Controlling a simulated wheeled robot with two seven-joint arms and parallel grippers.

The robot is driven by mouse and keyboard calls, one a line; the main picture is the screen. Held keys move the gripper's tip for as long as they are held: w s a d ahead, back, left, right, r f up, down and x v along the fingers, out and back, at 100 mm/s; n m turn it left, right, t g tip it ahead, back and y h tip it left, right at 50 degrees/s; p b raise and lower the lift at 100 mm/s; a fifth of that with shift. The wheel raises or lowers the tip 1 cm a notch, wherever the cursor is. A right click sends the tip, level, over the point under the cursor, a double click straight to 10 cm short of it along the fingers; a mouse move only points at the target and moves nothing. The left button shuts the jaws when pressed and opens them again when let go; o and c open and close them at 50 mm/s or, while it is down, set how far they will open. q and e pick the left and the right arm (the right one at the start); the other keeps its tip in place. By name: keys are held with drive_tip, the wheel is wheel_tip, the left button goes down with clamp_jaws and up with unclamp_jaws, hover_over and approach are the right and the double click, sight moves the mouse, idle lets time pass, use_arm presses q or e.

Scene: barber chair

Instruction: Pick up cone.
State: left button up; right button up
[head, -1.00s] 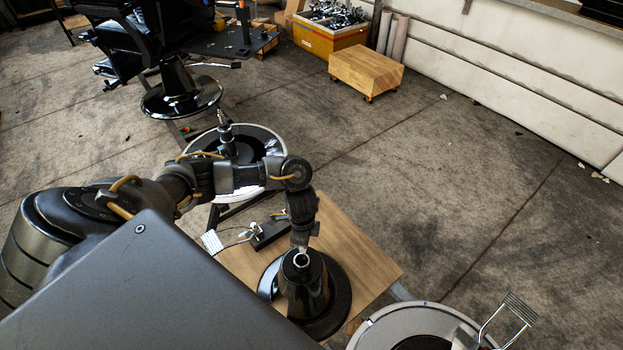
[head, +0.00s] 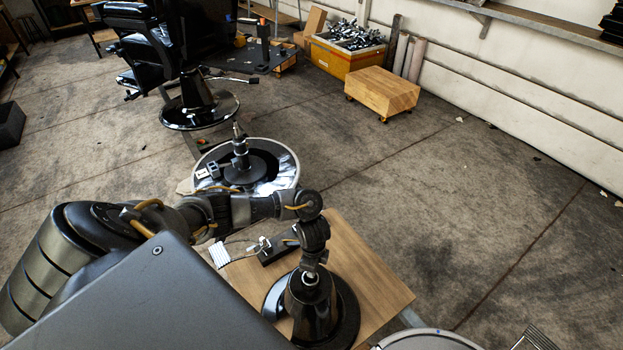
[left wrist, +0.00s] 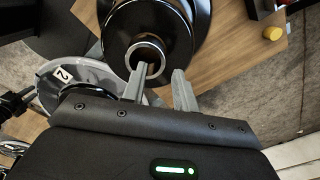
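The glossy black cone (head: 314,308), with a wide round base and a hollow ring at its top, stands upright on a wooden tabletop (head: 370,265). My left gripper (head: 311,272) reaches down to the cone's top in the head view. In the left wrist view, its two fingers (left wrist: 160,80) are apart and open. One finger overlaps the opening of the cone's (left wrist: 148,50) top ring, and the other is just right of the ring. I cannot tell whether either finger touches it. My right gripper is not in view.
A small black device (head: 277,250) with wires lies behind the cone on the tabletop. A round tray (head: 292,158) with a black stand is behind the table. Another round tray (head: 425,341) is at the front right. A wooden block (head: 383,92) and barber chair (head: 150,50) stand farther back.

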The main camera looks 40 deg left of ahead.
use_arm(q)
drive_tip(key=shift+f, duration=1.45)
drive_tip(key=shift+c, duration=0.4)
clamp_jaws()
drive_tip(key=shift+w+r, duration=0.1)
